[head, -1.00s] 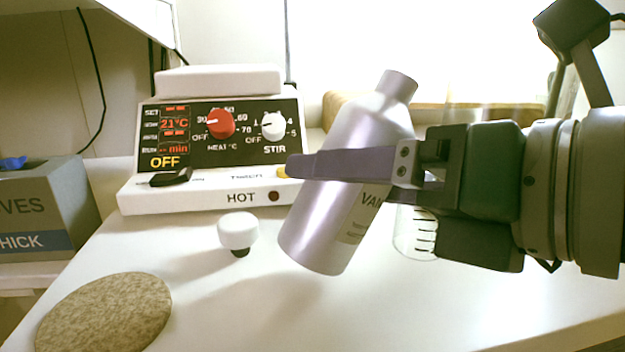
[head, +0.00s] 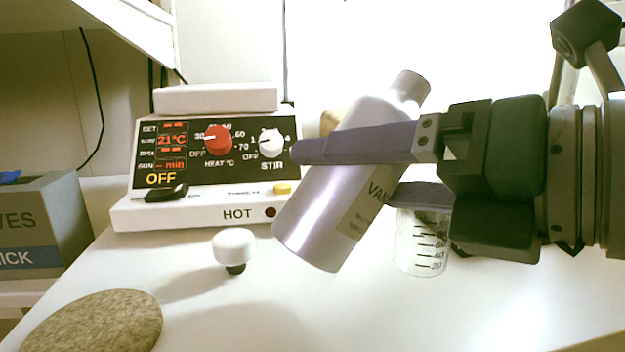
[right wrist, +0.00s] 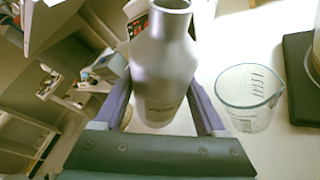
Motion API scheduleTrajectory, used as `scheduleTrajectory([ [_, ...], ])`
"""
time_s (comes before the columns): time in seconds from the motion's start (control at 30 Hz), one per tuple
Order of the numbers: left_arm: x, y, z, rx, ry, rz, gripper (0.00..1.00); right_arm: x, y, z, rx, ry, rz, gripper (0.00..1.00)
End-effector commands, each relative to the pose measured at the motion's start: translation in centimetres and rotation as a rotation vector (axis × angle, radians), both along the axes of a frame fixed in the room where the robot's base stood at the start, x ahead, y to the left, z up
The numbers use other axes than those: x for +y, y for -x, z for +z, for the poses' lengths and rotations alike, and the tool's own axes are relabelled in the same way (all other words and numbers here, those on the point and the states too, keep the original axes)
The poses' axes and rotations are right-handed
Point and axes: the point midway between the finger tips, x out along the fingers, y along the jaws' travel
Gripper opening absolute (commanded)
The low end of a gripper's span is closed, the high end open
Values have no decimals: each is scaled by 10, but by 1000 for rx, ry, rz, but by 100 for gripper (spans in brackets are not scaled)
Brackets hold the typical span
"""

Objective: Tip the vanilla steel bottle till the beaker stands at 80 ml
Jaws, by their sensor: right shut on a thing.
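The steel bottle (head: 335,205), with a label starting "VA", is tilted with its open neck leaning right in the head view. My right gripper (head: 345,170) is shut around its body and holds it above the table. The bottle also shows in the right wrist view (right wrist: 165,70) between the fingers (right wrist: 160,115). The glass beaker (head: 422,245) stands upright on the table, partly behind my right gripper. In the right wrist view the beaker (right wrist: 248,98) is right of the bottle and looks clear; I see no liquid in it. My left gripper is not in view.
A hot plate stirrer (head: 215,160) reading 21°C and OFF stands behind the bottle. A grey box (head: 40,225) is at left. A dark flat object (right wrist: 300,75) lies beyond the beaker.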

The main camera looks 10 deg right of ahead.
Motion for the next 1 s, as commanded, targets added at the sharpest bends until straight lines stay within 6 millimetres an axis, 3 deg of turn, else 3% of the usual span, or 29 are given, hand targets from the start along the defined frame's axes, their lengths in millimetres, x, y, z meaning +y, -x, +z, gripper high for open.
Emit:
scheduleTrajectory([
  [1.0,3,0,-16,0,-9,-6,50,4,1,10,42,-149,2,0],
])
